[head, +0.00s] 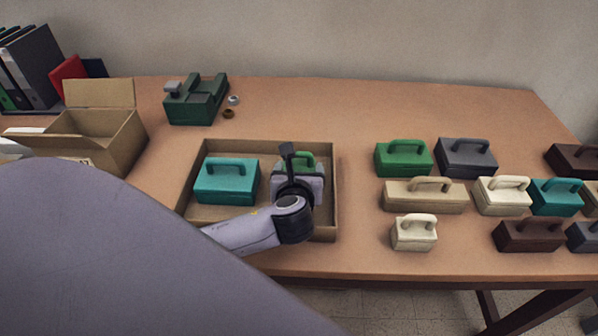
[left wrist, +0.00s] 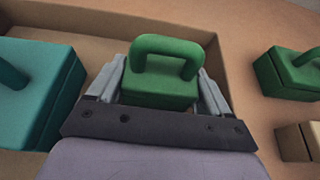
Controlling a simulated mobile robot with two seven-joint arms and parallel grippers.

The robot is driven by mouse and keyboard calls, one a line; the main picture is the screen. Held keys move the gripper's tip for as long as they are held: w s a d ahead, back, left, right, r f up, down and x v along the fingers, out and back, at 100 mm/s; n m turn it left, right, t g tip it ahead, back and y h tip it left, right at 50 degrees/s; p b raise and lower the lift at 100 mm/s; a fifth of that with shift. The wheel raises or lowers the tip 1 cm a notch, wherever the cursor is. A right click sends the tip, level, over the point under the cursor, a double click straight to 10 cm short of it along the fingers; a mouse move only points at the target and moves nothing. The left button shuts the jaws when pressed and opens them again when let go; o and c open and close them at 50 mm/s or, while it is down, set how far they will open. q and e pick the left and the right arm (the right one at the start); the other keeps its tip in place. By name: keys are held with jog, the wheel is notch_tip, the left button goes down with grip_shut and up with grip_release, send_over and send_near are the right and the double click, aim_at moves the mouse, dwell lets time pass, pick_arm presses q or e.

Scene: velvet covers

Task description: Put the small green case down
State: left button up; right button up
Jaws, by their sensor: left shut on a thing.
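The small green case (left wrist: 160,92) has an arched green handle and sits between the fingers of my left gripper (left wrist: 162,95) in the left wrist view. In the head view, my left gripper (head: 297,172) is over the right part of the shallow cardboard tray (head: 325,225). It is shut on the small green case (head: 304,160), which is mostly hidden behind the gripper. I cannot tell whether the case touches the tray floor. A teal case (head: 227,180) stands in the left part of the tray, apart from my gripper. My right gripper is not in view.
Several cases stand right of the tray, including a larger green case (head: 403,158), a tan case (head: 425,195) and a small cream case (head: 414,232). An open cardboard box (head: 112,140) is at left. A dark green machine (head: 195,99) stands behind the tray. The table's back middle is clear.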

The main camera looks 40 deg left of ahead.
pick_arm(q)
jog(key=shift+f, duration=0.15)
jog(key=o, duration=0.9)
jog(key=shift+o, duration=0.2)
jog(key=shift+s+r, duration=0.1)
jog(key=shift+r, duration=0.15)
jog(key=p+v, duration=0.1)
jog(key=v, duration=1)
jog(key=shift+s+d+r, duration=0.15)
jog(key=shift+s, duration=0.2)
